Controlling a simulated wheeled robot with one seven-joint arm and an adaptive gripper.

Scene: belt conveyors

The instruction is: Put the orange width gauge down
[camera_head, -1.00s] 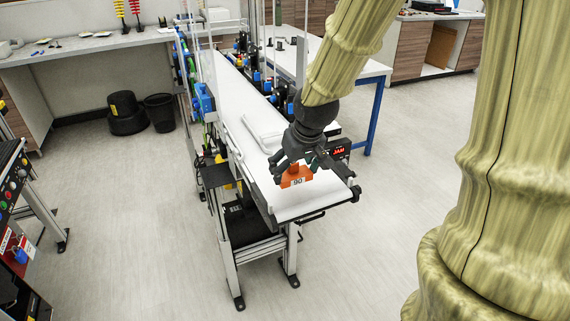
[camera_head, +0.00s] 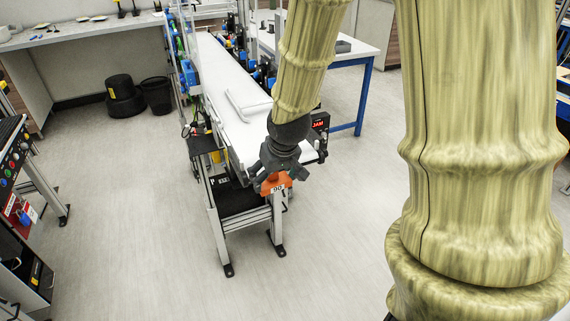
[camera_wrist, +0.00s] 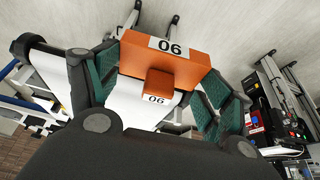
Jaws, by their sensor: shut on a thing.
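The orange width gauge (camera_head: 274,183) carries a white label reading 90. My gripper (camera_head: 277,172) is shut on it and holds it at the near end of the white conveyor belt (camera_head: 217,62). In the head view the gauge appears in front of the belt's end; I cannot tell its height exactly. In the wrist view the gauge (camera_wrist: 170,60) sits between the green-padded fingers (camera_wrist: 160,85), with its label upside down. The gripper hides part of the belt's near end.
A white tray-like piece (camera_head: 247,104) lies on the belt. A red JAM display (camera_head: 318,124) is at the belt's right side. A dark shelf (camera_head: 240,204) is under the near end. A control panel stand (camera_head: 20,150) is at the left. The floor between is clear.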

